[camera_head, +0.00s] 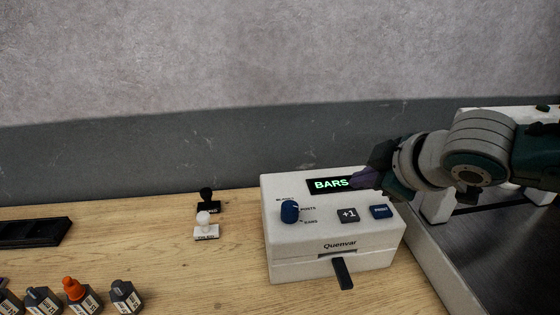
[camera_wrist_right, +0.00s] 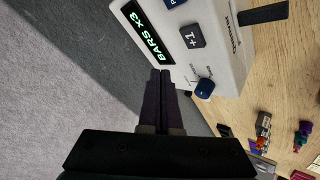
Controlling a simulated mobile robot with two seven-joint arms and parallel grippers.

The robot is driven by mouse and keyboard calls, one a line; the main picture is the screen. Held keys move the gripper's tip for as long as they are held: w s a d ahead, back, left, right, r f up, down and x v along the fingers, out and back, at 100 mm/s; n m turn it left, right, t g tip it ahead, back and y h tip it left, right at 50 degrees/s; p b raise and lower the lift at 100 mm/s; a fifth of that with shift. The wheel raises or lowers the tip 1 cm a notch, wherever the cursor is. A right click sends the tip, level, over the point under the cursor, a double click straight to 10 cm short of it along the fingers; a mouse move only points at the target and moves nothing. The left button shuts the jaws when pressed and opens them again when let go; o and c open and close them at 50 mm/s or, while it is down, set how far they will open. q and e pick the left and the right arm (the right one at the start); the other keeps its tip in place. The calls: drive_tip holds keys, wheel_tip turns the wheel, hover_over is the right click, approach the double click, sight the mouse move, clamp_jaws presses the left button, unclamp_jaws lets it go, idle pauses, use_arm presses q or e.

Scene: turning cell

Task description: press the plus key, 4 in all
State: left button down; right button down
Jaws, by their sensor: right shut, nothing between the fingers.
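The white Quenvar device (camera_head: 330,260) stands on the wooden table. Its dark plus key (camera_head: 348,215), marked +1, is on the top and also shows in the right wrist view (camera_wrist_right: 192,37). The display (camera_head: 328,185) reads BARS in the head view, its right end hidden by my gripper; in the right wrist view (camera_wrist_right: 146,35) it reads BARS X3. My right gripper (camera_head: 358,182) is shut and empty, above the device near the display, apart from the plus key. Its fingertips (camera_wrist_right: 160,74) show together in the wrist view. My left gripper is not in view.
A blue knob (camera_head: 290,212) and a blue key (camera_head: 381,211) flank the plus key. A black tab (camera_head: 342,273) sticks out in front. Two stamps (camera_head: 206,229) stand left of the device, with several bottles (camera_head: 80,295) and a black tray (camera_head: 36,233) farther left.

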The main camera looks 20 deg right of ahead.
drive_tip(key=r+m+p, duration=0.1)
drive_tip(key=m+p, duration=0.1)
drive_tip(key=m, duration=0.4)
drive_tip(key=r+m+p, duration=0.1)
drive_tip(key=m+p, duration=0.1)
drive_tip(key=m, duration=0.4)
drive_tip(key=r+m+p, duration=0.1)
drive_tip(key=m+p, duration=0.1)
drive_tip(key=m, duration=0.5)
drive_tip(key=shift+a+r+h, duration=0.35)
drive_tip(key=shift+h, duration=0.05)
drive_tip(key=shift+f, duration=0.15)
drive_tip(key=b, duration=0.7)
hover_over(350, 219)
wheel_tip(350, 219, down, 7)
drive_tip(key=shift+r, duration=0.1)
drive_tip(key=shift+f+b, duration=0.65)
drive_tip(key=shift+f, duration=0.2)
